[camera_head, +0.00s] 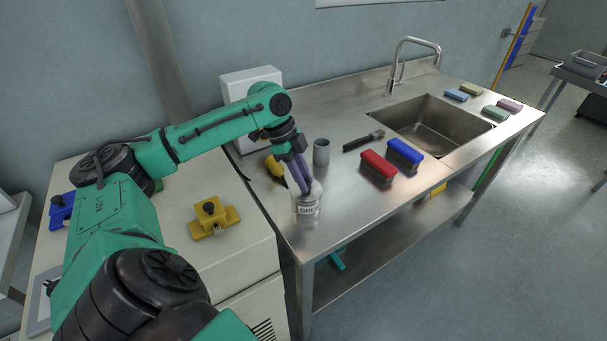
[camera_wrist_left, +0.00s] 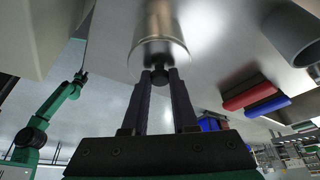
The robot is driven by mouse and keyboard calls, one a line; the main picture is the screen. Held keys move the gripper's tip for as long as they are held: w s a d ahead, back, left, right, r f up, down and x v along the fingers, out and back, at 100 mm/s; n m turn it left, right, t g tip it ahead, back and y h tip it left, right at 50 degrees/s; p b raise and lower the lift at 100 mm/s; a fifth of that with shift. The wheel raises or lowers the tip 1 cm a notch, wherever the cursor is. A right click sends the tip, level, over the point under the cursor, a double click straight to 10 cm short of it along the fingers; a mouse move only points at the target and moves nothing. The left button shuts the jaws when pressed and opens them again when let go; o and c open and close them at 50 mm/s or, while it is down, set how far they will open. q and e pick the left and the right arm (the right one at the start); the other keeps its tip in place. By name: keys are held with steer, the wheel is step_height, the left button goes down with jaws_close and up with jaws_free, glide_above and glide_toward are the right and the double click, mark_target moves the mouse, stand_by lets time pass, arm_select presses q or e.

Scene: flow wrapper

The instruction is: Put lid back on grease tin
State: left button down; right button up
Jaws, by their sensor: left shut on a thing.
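The grease tin (camera_head: 307,209), a pale shiny cylinder with a partly readable label, stands upright near the front left of the steel bench. My left gripper (camera_head: 305,190) is directly above it, pointing down. In the left wrist view my left gripper (camera_wrist_left: 160,78) is shut on the black knob of the lid (camera_wrist_left: 160,52). The lid is at the tin's top, with the tin's silver body (camera_wrist_left: 158,18) behind it. I cannot tell whether the lid is fully seated or slightly raised. A green arm, apparently my right, shows in the wrist view; its gripper (camera_wrist_left: 81,76) is too small to read.
A sink (camera_head: 432,125) is farther right. A yellow fixture (camera_head: 214,218) sits on the machine at left.

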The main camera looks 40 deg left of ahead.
arm_select(q)
steer(key=shift+p, duration=0.5)
stand_by(0.5)
steer(key=shift+c, duration=0.7)
jaws_free()
step_height(320, 180, up, 7)
steer(key=p, duration=0.8)
jaws_close()
